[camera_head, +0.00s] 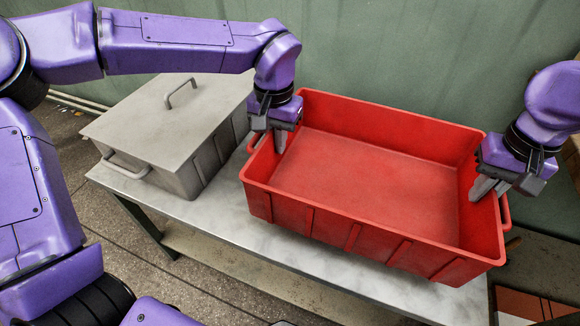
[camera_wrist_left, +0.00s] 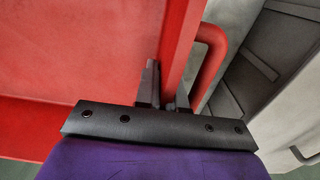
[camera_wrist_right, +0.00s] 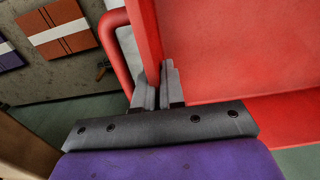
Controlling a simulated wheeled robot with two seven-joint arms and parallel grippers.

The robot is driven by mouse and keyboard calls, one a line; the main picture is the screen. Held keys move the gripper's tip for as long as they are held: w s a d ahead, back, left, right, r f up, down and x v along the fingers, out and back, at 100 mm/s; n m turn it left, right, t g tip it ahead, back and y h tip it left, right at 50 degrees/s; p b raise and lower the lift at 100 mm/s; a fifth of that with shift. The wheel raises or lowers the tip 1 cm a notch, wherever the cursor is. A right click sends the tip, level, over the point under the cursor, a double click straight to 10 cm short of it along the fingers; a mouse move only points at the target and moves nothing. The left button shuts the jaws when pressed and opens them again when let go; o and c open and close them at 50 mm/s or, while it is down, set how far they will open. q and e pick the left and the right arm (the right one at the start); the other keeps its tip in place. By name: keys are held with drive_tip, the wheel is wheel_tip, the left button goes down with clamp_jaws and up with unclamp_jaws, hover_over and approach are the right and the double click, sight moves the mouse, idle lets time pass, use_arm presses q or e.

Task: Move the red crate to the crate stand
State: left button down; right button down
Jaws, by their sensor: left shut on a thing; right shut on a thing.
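The red crate (camera_head: 370,190) is empty and open-topped, at the middle and right of the head view, over the pale marble-look table top. Whether its base touches the table I cannot tell. My left gripper (camera_head: 279,140) is shut on the crate's left end wall; the left wrist view shows its fingers (camera_wrist_left: 165,95) either side of the wall, beside the red handle. My right gripper (camera_head: 487,190) is shut on the right end wall; the right wrist view shows its fingers (camera_wrist_right: 160,85) astride the wall, next to the other handle. No crate stand is clearly identifiable.
A grey lidded box (camera_head: 150,140) with handles stands on the table's left part, close to the crate's left end. The table (camera_head: 225,222) shows a bare strip in front. A green wall (camera_head: 400,50) stands behind. Orange-brown boxes (camera_wrist_right: 58,28) lie low at the right.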

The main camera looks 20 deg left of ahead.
sight(278, 164)
use_arm(q)
drive_tip(key=shift+r, duration=0.2)
use_arm(e)
drive_tip(key=shift+d+r, duration=0.15)
drive_tip(key=shift+r, duration=0.05)
use_arm(q)
drive_tip(key=shift+f, duration=0.15)
use_arm(e)
drive_tip(key=shift+f, duration=0.15)
